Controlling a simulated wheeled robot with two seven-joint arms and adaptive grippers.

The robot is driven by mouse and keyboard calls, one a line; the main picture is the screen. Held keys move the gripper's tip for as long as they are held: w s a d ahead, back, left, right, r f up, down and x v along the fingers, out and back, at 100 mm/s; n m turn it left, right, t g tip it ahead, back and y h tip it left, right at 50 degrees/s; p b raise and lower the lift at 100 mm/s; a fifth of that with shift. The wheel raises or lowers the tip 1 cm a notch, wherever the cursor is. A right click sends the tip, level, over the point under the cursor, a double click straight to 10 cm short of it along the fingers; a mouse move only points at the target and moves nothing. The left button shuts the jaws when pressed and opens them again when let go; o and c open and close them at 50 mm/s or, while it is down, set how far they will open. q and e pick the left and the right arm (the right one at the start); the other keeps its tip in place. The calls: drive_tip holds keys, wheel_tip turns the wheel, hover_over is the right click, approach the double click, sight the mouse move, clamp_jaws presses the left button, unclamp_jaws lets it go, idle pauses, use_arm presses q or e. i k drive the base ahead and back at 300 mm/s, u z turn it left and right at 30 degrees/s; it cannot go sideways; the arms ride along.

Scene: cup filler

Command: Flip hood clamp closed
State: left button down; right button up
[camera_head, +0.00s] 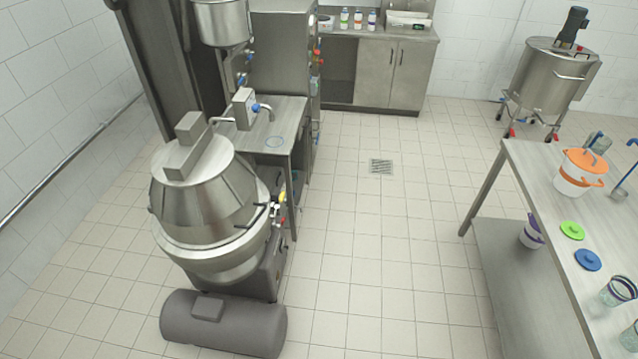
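A large steel vessel (220,262) with a faceted steel hood (195,190) stands at the left. The hood sits down on the vessel's rim. A small dark clamp-like handle (262,205) shows at the right side of the hood, near the rim, with another thin dark part just below it. They are too small to tell whether the clamp is open or closed. The far and left sides of the rim are hidden. Neither of my grippers is in view.
A dark grey cylinder (225,322) lies in front of the vessel. A steel stand (277,140) adjoins it. A steel table (540,185) at the right holds an orange-lidded bucket (570,183), lids and glasses. The tiled floor (380,255) between is clear.

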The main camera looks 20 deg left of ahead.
sight(277, 207)
drive_tip(key=z, duration=0.05)
drive_tip(key=i, duration=1.25)
drive_tip(key=u, duration=0.5)
